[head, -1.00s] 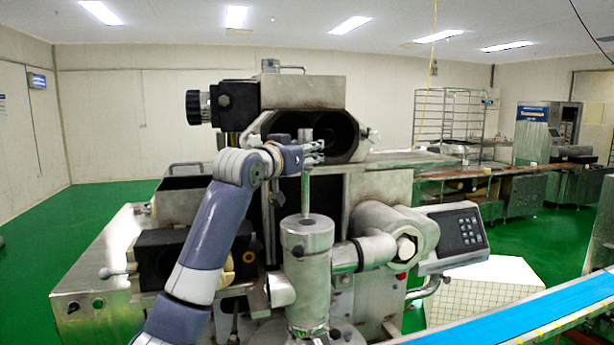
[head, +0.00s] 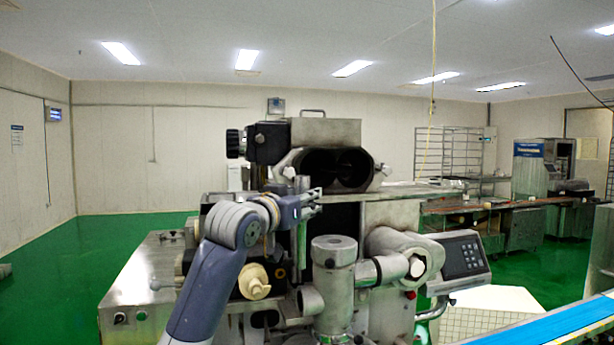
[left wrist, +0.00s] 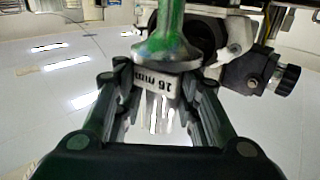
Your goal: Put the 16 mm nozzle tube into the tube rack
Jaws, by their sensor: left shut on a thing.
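My left gripper (head: 312,194) is shut on the nozzle tube, a slim metal piece. The left wrist view shows the tube (left wrist: 165,45) between the fingers (left wrist: 158,92), with a flared, shiny end reflecting green and a label (left wrist: 156,80) that reads "16 mm" upside down. In the head view the gripper is in front of the encrusting machine, up and left of the upright steel cylinder (head: 333,262), apart from it. The tube looks upright there, but it is thin and partly hidden by the fingers. I cannot make out the tube rack. My right gripper is not in view.
The encrusting machine (head: 320,135) fills the middle, with its control panel (head: 462,257) at right. A cream knob (head: 256,284) sticks out at the lower left. A blue conveyor belt (head: 550,325) runs along the lower right. Green floor (head: 120,235) is open at left.

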